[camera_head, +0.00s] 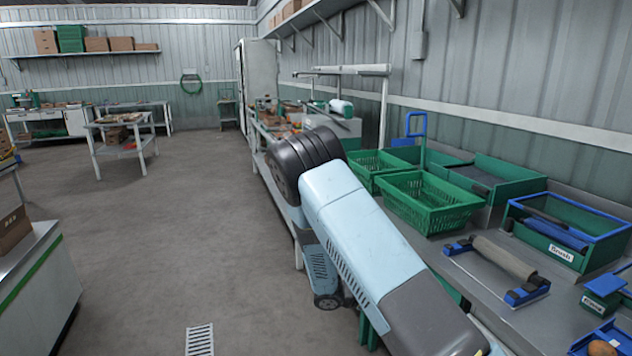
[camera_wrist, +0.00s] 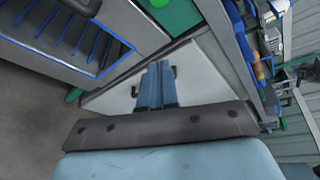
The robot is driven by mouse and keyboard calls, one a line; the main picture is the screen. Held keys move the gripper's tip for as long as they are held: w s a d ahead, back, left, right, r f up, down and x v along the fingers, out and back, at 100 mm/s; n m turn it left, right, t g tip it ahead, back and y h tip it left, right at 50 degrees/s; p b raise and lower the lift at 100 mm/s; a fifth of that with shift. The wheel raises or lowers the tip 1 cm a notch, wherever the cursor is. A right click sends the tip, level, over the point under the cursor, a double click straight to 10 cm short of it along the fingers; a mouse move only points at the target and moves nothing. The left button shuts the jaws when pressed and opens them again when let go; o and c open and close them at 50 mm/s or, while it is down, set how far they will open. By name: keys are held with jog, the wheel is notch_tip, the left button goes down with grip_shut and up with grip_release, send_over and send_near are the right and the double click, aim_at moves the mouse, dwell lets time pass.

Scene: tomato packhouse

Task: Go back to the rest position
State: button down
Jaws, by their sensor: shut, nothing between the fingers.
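My arm reaches across the head view from the lower right toward the middle, and my gripper's fingers cannot be made out there. In the wrist view my gripper (camera_wrist: 156,85) is shut, its two blue fingers side by side with nothing between them. Behind the fingers is a pale, flat surface (camera_wrist: 115,97). I cannot tell whether the fingers are clear of it or touching it.
Green baskets (camera_head: 432,200) and a crate marked Brush (camera_head: 562,255) stand on the right bench. A roller on a blue stand (camera_head: 504,258) lies in front. A white counter (camera_head: 40,275) is at left. The middle floor (camera_head: 165,215) is clear, with a drain grate (camera_head: 199,340).

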jog(key=s+d+r+m+g+y, duration=0.1)
jog(key=s+r+m+y, duration=0.45)
jog(key=r+m, duration=0.5)
jog(key=s+d+r+m+g+y, duration=0.15)
jog(key=s+r+m+y, duration=0.4)
jog(key=r, duration=0.75)
jog(key=s+a+r+m+t+y, duration=0.2)
jog(key=s+r+m+t+y, duration=0.2)
jog(key=s+r+m, duration=1.1)
jog(key=s+t, duration=0.2)
jog(key=t, duration=0.1)
jog(key=shift+s, duration=0.3)
jog(key=shift+a, duration=0.1)
jog(key=shift+s, duration=0.1)
